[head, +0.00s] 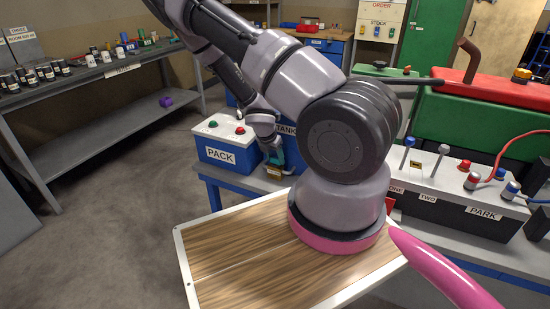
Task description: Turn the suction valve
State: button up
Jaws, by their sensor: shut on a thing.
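My gripper (274,163) is small in the head view, low beside the blue box labelled TANK (284,140), above the grey bench. It is shut on a small brass-coloured piece (273,171), of which only a little shows. That piece may be the suction valve, but I cannot read a label on it. My own arm covers much of the middle of the view and hides what lies to the right of the gripper.
A blue PACK box (224,147) with a red and a green button stands just left of my gripper. A PARK battery box (470,200) with levers and cables is at the right. A shelf (108,72) with jars stands at the left. The grey floor at the left is clear.

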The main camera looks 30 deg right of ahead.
jog(key=m+g, duration=0.1)
jog(key=m, duration=0.3)
jog(key=shift+w, duration=0.2)
jog(key=m+g, duration=0.2)
jog(key=m, duration=0.2)
jog(key=m+g, duration=0.1)
jog(key=m, duration=0.2)
jog(key=shift+w+m, duration=0.15)
jog(key=shift+m, duration=0.15)
jog(key=shift+d+m+g+y, duration=0.1)
jog(key=shift+m+g+y, duration=0.45)
jog(key=shift+m, duration=1.35)
jog(key=shift+g, duration=0.25)
jog(key=o, duration=1.4)
jog(key=shift+c, duration=0.2)
